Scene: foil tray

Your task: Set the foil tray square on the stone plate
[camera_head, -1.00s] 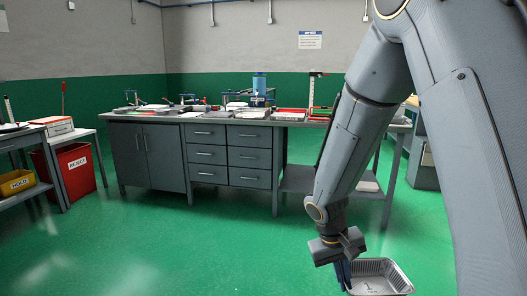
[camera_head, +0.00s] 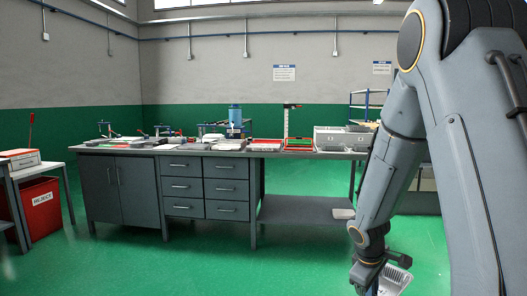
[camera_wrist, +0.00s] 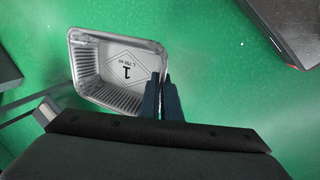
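The foil tray (camera_head: 395,280) is a silver, ribbed, open rectangular pan at the bottom right of the head view, partly cut off by the frame edge. In the wrist view the foil tray (camera_wrist: 88,66) shows its inside, with a "1" in a diamond printed on its floor. My gripper (camera_wrist: 159,82) has its two dark fingers close together at the tray's right edge, shut on its rim. The tray hangs to one side of the fingers, above the green floor. In the head view my gripper (camera_head: 368,284) is low, in front of the bench. I cannot pick out the stone plate for sure.
A grey workbench (camera_head: 205,188) with drawers stands ahead, its top crowded with tools, trays and a blue-topped device (camera_head: 235,118). Grey bins (camera_head: 340,138) stand at its right end. A red reject bin (camera_head: 40,208) is at left. The green floor between is clear.

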